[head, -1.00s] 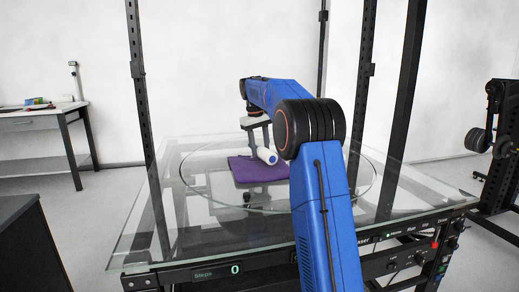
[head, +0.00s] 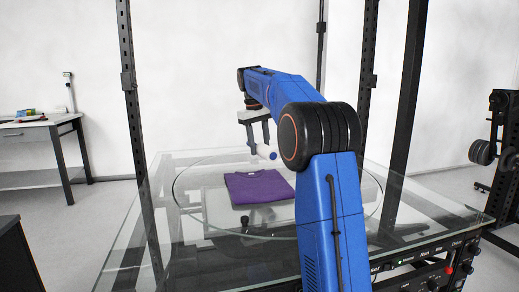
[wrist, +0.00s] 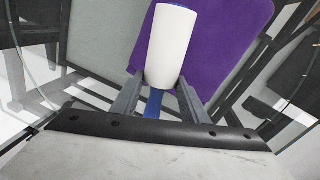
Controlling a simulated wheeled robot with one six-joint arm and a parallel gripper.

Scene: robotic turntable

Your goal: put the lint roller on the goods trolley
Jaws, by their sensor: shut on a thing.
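The lint roller (head: 264,151) has a white cylinder and a blue handle. My gripper (head: 262,146) is shut on it and holds it above the glass turntable. In the wrist view the lint roller (wrist: 171,45) points away from my gripper (wrist: 154,100), with the blue handle between the two fingers. No goods trolley can be made out in these frames.
A folded purple cloth (head: 258,187) lies on the glass table (head: 160,235), below the roller. Black upright posts (head: 133,100) stand around the table. A side table (head: 40,125) with small items is at the left. A weight rack (head: 500,150) is at the right.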

